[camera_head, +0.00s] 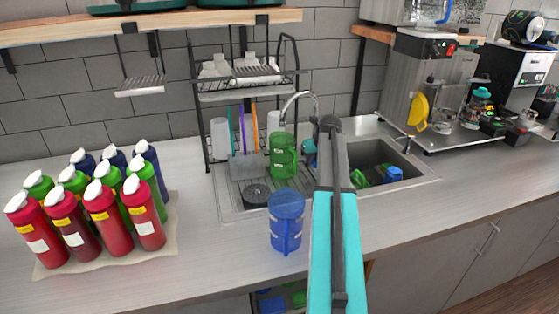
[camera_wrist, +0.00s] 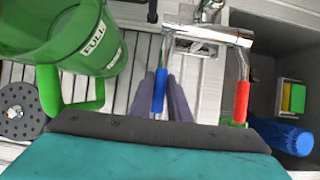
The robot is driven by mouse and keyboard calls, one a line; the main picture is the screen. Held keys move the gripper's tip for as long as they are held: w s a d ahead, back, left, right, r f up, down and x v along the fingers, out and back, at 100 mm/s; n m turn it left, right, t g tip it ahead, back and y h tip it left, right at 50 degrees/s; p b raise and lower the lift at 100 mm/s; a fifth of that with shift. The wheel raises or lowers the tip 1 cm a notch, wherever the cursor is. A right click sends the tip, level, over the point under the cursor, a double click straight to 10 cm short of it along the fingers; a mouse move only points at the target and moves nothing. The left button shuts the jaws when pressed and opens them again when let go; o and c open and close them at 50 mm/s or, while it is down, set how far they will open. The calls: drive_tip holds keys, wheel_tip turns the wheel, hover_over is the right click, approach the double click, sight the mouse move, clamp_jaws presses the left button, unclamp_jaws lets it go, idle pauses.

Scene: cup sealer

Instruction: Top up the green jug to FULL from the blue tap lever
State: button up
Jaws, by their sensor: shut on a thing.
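The green jug (camera_head: 283,160) stands on the drainer beside the sink, under the spout end of the chrome tap (camera_head: 300,97). In the wrist view the green jug (camera_wrist: 70,50) is at upper left, with a white FULL mark on its side and its handle towards me. Its water level cannot be made out. My gripper (camera_wrist: 168,85) is shut on the blue tap lever (camera_wrist: 160,88), which shows between the fingers. The red tap lever (camera_wrist: 241,102) is to the right, apart from my gripper. In the head view my gripper (camera_head: 329,124) is at the tap and hides the levers.
A blue jug (camera_head: 286,222) stands on the counter in front of the drainer. The sink basin (camera_head: 385,160) at right holds green and blue items. Several red, green and blue bottles (camera_head: 105,220) stand on a mat at left.

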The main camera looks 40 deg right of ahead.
drive_tip(key=shift+d+r+p, duration=0.35)
drive_tip(key=shift+r, duration=0.45)
drive_tip(key=shift+w+d+r+p, duration=0.15)
drive_tip(key=shift+r+p, duration=0.1)
drive_tip(key=shift+r, duration=0.2)
drive_tip(key=shift+w+r+p, duration=0.1)
drive_tip(key=shift+r+p, duration=0.15)
drive_tip(key=shift+r, duration=0.15)
drive_tip(key=shift+s+f, duration=0.1)
drive_tip(key=shift+f, duration=0.05)
idle(6.2)
